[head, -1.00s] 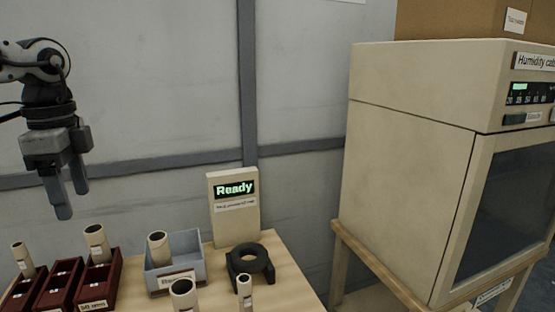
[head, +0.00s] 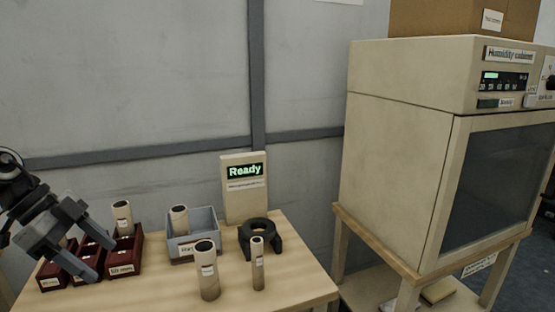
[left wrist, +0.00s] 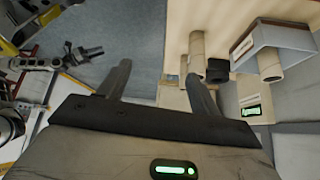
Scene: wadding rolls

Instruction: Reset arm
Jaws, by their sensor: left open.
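My left gripper (head: 92,240) is at the lower left in the head view, tilted down to the right. Its fingers are apart and hold nothing; they overlap the dark red trays (head: 122,262) in the picture, and I cannot tell how far above or in front of them they are. In the left wrist view the open fingers of my left gripper (left wrist: 160,85) show with grey floor and part of the wooden table between and beyond them.
The table (head: 280,293) carries two standing rolls (head: 207,275) (head: 257,265), a grey-blue bin (head: 206,230) with a roll, a black holder (head: 260,236) and a "Ready" display (head: 244,188). A humidity cabinet (head: 395,160) stands at the right.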

